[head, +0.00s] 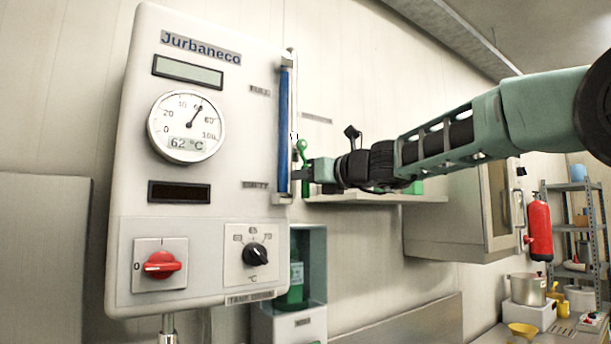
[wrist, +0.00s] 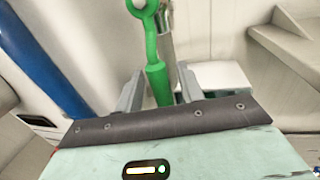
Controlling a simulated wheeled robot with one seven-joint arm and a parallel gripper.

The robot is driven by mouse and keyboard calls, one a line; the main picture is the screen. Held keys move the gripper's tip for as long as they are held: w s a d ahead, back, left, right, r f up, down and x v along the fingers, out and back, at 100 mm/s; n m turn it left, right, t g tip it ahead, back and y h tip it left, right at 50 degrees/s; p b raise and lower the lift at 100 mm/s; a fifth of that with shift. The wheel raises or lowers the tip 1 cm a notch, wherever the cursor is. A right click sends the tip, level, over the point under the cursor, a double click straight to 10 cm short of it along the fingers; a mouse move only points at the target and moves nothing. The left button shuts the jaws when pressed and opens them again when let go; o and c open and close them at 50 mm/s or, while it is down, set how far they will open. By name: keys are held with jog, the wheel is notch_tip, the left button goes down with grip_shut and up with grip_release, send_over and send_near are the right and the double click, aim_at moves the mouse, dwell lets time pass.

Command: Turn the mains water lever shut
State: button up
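The mains water lever (wrist: 157,60) is green, with a ring at its upper end. In the head view the green lever (head: 302,148) shows just right of the blue level tube, partly hidden by my gripper. My gripper (head: 303,176) reaches in from the right at the lever's lower part. In the wrist view my gripper (wrist: 160,75) has its two grey fingers apart, with the lever's thick green lower part showing between them. Gaps show on both sides of it, so the fingers are not closed on it. A grey metal pipe (wrist: 166,25) stands behind the lever.
The white Jurbaneco panel (head: 215,120) stands left of my gripper, with a dial (head: 187,127), a red switch (head: 163,264) and a black knob (head: 256,255). The blue level tube (head: 284,130) runs along its right edge. A shelf (head: 375,198) lies below my arm.

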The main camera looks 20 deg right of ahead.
grip_shut()
jog(key=shift+d, duration=0.1)
jog(key=w+d+r+n+h+p, duration=0.2)
jog(key=d+r+n, duration=0.5)
jog(key=n, duration=0.8)
jog(key=shift+w+r+n+g+h+p, duration=0.15)
jog(key=shift+r+n+g+h+p, duration=0.2)
jog(key=shift+h+p, duration=0.55)
